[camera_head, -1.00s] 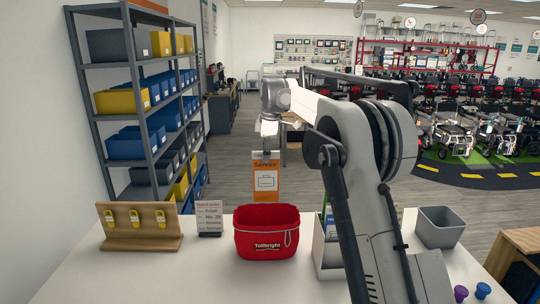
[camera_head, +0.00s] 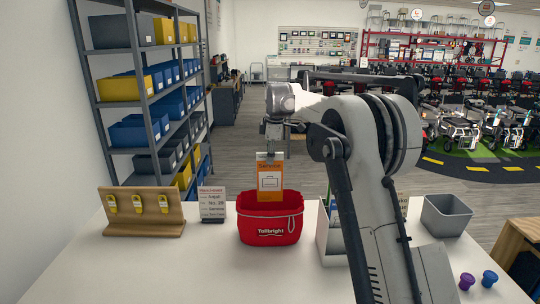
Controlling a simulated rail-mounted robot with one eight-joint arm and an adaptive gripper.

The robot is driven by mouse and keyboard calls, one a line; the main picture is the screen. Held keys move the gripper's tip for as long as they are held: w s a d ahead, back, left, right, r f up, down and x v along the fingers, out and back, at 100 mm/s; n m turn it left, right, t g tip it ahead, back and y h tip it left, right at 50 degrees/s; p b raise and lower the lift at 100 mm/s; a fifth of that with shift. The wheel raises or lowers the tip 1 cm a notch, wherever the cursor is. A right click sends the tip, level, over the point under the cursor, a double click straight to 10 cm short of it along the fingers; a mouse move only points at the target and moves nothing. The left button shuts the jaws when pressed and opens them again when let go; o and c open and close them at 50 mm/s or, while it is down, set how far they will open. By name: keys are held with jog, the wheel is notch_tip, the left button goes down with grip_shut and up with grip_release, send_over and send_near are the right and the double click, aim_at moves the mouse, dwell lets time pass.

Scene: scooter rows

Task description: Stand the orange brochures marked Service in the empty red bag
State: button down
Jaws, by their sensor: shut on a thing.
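My gripper (camera_head: 271,157) is shut on an orange brochure (camera_head: 270,183) marked Service and holds it upright. The red bag (camera_head: 268,232), marked Tallbright, stands open on the white table. The brochure is above the bag, with its lower edge at about the height of the bag's far rim. I cannot tell whether that edge is inside the opening. The bag's inside is mostly hidden by its front wall.
A white holder (camera_head: 326,240) with brochures stands right of the bag, partly behind my arm. A grey bin (camera_head: 446,215) and purple and blue knobs (camera_head: 466,281) are further right. A wooden stand with yellow tags (camera_head: 142,211) and a small sign (camera_head: 212,204) are left.

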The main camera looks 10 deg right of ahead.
aim_at(270, 182)
jog(key=shift+f+b, duration=2.8)
jog(key=shift+f, duration=2.6)
jog(key=c, duration=1.7)
grip_release()
jog(key=shift+o, duration=0.2)
